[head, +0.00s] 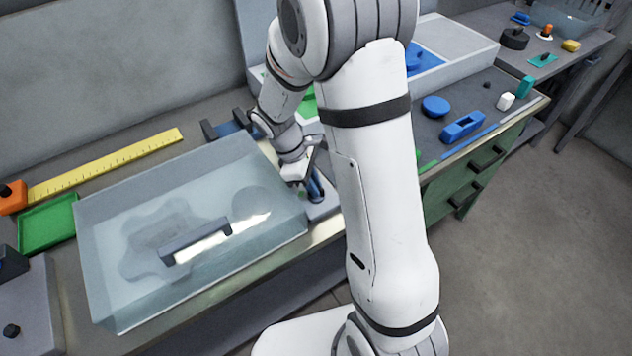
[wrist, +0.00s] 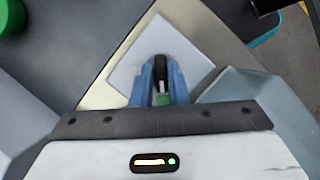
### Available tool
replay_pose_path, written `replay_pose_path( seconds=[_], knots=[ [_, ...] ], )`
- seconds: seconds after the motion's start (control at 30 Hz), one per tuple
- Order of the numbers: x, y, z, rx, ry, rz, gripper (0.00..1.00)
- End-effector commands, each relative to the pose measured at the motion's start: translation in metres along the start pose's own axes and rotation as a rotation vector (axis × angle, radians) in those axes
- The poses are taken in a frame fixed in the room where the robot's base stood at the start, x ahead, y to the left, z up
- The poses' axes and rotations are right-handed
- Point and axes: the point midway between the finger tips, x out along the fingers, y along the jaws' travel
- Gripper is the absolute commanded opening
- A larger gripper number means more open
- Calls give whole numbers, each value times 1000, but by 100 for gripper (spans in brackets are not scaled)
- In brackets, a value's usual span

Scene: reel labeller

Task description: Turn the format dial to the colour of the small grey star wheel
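The format dial appears as a dark narrow knob (wrist: 160,68) on a light square plate (wrist: 128,62) in the wrist view. My gripper (wrist: 160,80) has its two blue fingers on either side of the knob, with no clear gap to it. A bit of green (wrist: 163,99) shows between the fingers; the rest of the dial's markings are hidden. In the head view my gripper (head: 316,187) points down beside the clear cover's right end. Under the clear cover (head: 110,285) a large grey star-like shape (head: 160,245) shows dimly, with a rounder shape (head: 250,201) at right.
The clear cover has a dark handle (head: 195,243) and stands close left of my gripper. A yellow ruler (head: 105,165), a green tray (head: 47,222) and an orange block (head: 12,197) lie at left. Blue parts (head: 463,126) lie on the bench right of my arm.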

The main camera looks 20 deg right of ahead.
Motion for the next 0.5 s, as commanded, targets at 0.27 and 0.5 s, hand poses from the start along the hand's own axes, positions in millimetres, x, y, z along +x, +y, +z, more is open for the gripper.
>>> replay_pose_path(
  seconds=[0.27, 0.5],
  knots=[
    [0, 1, 0, 0, 1, 2, 0],
    [0, 3, 2, 22, 1, -5, 0]
  ],
)
